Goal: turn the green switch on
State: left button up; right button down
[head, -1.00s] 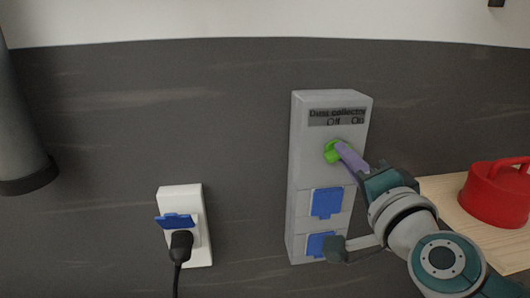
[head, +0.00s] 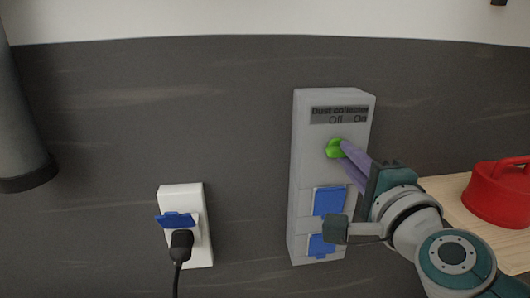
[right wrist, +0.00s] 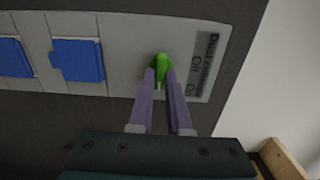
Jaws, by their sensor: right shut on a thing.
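The green switch (head: 334,148) is a rotary knob on the grey dust collector box (head: 303,165), below the "Off" and "On" label (head: 338,115). My right gripper (head: 346,152) reaches it from the lower right, its purple fingers closed on the knob. In the right wrist view the green switch (right wrist: 161,65) shows between the two fingertips (right wrist: 160,80). Exactly which label the knob points at is hard to tell. My left gripper is not in view.
Two blue socket covers (head: 328,201) sit on the box below the switch. A white outlet (head: 194,196) with a black plug (head: 181,243) is to the left. A red lidded object (head: 497,196) stands on a wooden surface (head: 452,190) at right. A grey cylinder (head: 20,130) is at far left.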

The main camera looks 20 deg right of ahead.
jog(key=c, duration=0.9)
grip_release()
jog(key=shift+o, duration=0.2)
jog(key=shift+s, duration=0.1)
jog(key=b+v, duration=0.1)
jog(key=v, duration=0.8)
jog(key=shift+s+b, duration=0.3)
jog(key=shift+s, duration=0.1)
jog(key=shift+a, duration=0.1)
